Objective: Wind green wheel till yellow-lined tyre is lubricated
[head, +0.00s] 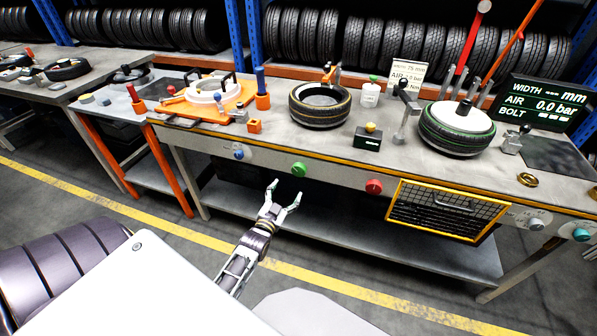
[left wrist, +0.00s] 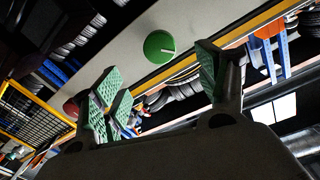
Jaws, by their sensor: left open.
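The green wheel (head: 299,169) is a round knob on the front panel of the bench. It also shows in the left wrist view (left wrist: 159,47) with a white line on its face, between my fingers and beyond them. My left gripper (head: 283,191) is open and empty, just below and in front of the green wheel, apart from it. The yellow-lined tyre (head: 320,121) lies flat on the bench top above the wheel, with an orange-handled tool at its back edge. My right gripper is not in view.
A red knob (head: 374,187) and a blue knob (head: 239,154) sit on the same panel. A yellow-framed mesh cage (head: 441,208) is at right. A green-lined tyre (head: 456,128) and a display (head: 546,103) stand on the bench. A shelf (head: 345,232) lies below.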

